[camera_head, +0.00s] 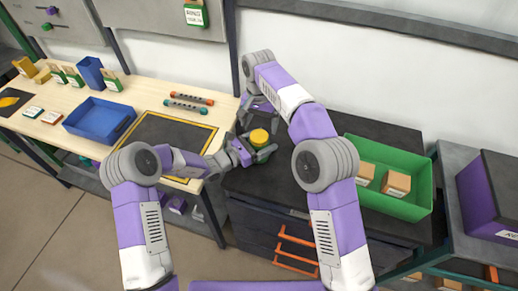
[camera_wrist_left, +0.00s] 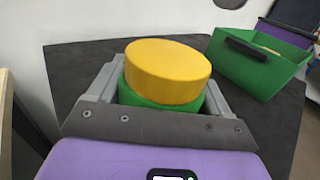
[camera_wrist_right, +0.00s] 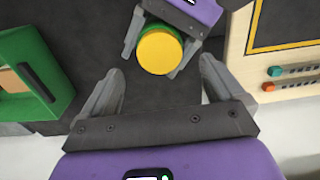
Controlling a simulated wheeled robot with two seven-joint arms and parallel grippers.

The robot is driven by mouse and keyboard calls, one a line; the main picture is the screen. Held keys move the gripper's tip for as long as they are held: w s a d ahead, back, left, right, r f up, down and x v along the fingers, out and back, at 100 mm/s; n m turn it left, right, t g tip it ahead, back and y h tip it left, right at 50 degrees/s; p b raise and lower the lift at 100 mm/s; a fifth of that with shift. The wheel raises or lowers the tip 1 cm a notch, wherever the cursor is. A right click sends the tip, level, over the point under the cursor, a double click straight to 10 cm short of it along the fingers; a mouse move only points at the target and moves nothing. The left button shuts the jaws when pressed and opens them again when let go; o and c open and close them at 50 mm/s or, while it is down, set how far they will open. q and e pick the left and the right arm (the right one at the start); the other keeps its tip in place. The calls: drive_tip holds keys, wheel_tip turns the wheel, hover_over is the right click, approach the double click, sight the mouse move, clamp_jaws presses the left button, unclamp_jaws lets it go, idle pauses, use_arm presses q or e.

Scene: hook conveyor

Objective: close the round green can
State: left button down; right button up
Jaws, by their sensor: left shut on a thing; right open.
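The round green can (camera_wrist_left: 160,104) stands on the dark cabinet top, with a yellow lid (camera_wrist_left: 168,72) on its mouth. The lid looks slightly tilted in the left wrist view; I cannot tell whether it is fully seated. In the head view the lid (camera_head: 259,138) hides most of the can. My left gripper (camera_head: 256,150) is shut around the can's sides, below the lid. My right gripper (camera_head: 258,110) is open and empty behind and above the can. In the right wrist view the lid (camera_wrist_right: 160,52) shows beyond and between its spread fingers.
A green bin (camera_head: 416,205) with cardboard boxes stands on the right of the cabinet top. The wooden table (camera_head: 75,144) on the left holds a blue tray (camera_head: 98,121) and a dark yellow-edged mat (camera_head: 168,137). The wall is close behind my right gripper.

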drive_tip(key=shift+d+r, duration=0.1)
drive_tip(key=shift+r, duration=1.05)
use_arm(q)
unclamp_jaws()
drive_tip(key=shift+v, duration=3.8)
use_arm(e)
drive_tip(key=shift+r, duration=0.1)
use_arm(q)
drive_tip(key=shift+f, duration=0.1)
